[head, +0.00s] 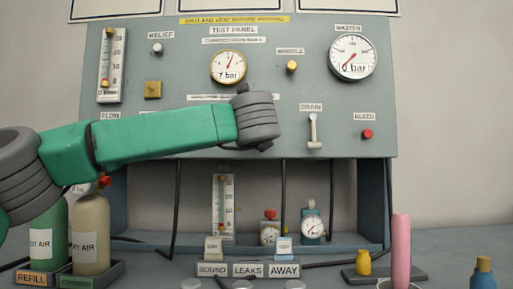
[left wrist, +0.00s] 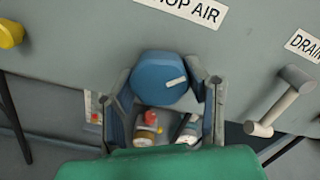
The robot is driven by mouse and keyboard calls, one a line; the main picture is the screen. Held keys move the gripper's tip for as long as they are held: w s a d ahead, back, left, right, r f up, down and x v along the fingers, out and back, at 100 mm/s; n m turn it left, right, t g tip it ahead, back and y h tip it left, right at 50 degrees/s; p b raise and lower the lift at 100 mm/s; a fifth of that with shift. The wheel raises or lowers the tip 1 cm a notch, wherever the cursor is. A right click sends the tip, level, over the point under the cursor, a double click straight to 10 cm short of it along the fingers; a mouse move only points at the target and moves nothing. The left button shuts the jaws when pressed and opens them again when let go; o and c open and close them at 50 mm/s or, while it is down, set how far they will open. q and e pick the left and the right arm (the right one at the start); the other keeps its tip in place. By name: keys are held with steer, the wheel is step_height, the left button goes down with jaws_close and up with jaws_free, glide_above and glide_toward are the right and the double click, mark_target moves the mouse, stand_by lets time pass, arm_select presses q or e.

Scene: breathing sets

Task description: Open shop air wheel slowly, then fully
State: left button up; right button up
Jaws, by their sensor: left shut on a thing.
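The shop air wheel (left wrist: 161,80) is a blue round knob with a white mark, under the partly cut-off SHOP AIR label (left wrist: 190,8) in the left wrist view. My left gripper (left wrist: 168,85) has one finger on each side of the wheel and is shut on it. In the head view my green left arm reaches across the test panel (head: 185,75), and its grey wrist hides the wheel and fingers. My right gripper is in neither view.
The white drain lever (head: 313,130) is just right of my wrist, with the red bleed knob (head: 367,134) beyond. The test panel gauge (head: 228,67) and master gauge (head: 352,56) are above. Two bottles (head: 91,235) stand below my arm.

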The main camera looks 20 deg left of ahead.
arm_select(q)
steer(key=n, duration=0.3)
steer(key=shift+w+d+f+n, duration=0.1)
steer(key=shift+f+n, duration=0.2)
steer(key=shift+f, duration=0.05)
steer(key=n, duration=0.5)
steer(key=shift+n, duration=0.3)
steer(key=o, duration=1.2)
steer(key=shift+w+r, duration=0.1)
steer(key=shift+s+r, duration=0.2)
steer(key=shift+s, duration=0.15)
steer(key=v, duration=1.1)
steer(key=shift+s+d+f, duration=0.1)
steer(key=shift+s, duration=0.05)
